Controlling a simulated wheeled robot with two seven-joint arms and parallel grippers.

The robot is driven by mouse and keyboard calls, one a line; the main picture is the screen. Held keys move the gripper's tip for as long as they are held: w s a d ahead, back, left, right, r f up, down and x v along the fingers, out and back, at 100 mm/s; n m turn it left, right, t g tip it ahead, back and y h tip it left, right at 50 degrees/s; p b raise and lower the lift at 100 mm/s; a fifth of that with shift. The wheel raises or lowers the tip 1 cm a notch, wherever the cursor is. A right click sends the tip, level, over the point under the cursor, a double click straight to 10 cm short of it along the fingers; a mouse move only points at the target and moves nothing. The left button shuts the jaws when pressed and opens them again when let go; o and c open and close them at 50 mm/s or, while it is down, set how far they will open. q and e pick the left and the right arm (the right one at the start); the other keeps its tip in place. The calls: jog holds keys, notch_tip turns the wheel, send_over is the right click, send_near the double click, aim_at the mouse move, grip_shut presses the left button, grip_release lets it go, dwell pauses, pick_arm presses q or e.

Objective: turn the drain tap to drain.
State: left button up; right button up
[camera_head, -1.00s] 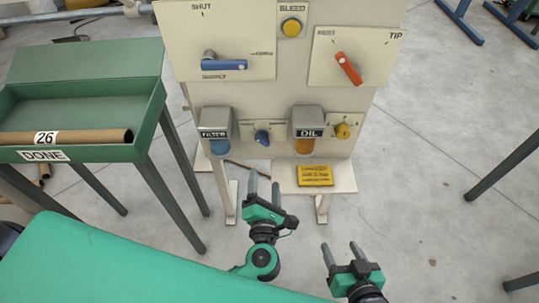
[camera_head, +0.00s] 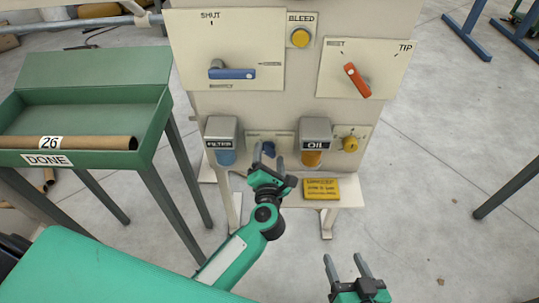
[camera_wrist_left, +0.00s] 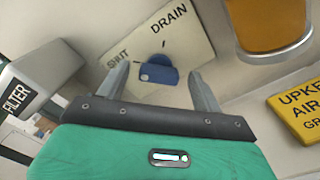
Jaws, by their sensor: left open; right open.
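The drain tap is a small blue knob (camera_wrist_left: 158,72) on a pale plate (camera_wrist_left: 190,50) marked SHUT and DRAIN in the left wrist view. In the head view the blue knob (camera_head: 269,149) shows only partly behind my left gripper. My left gripper (camera_head: 267,163) is open in front of the plate. In the left wrist view its fingers (camera_wrist_left: 156,88) stand apart, with the knob seen between and beyond them. I cannot tell whether they touch it. My right gripper (camera_head: 346,268) is open and empty at the lower right, away from the panel.
The FILTER housing (camera_head: 221,141) is left of the drain plate and the OIL housing (camera_head: 315,142) right of it. A yellow knob (camera_head: 350,144) and yellow sign (camera_head: 321,189) are nearby. Above are a blue lever (camera_head: 232,73) and red lever (camera_head: 357,80). A green DONE tray (camera_head: 100,158) stands left.

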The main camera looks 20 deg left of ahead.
pick_arm(q)
jog(key=shift+w+a, duration=0.15)
jog(key=shift+w, duration=0.4)
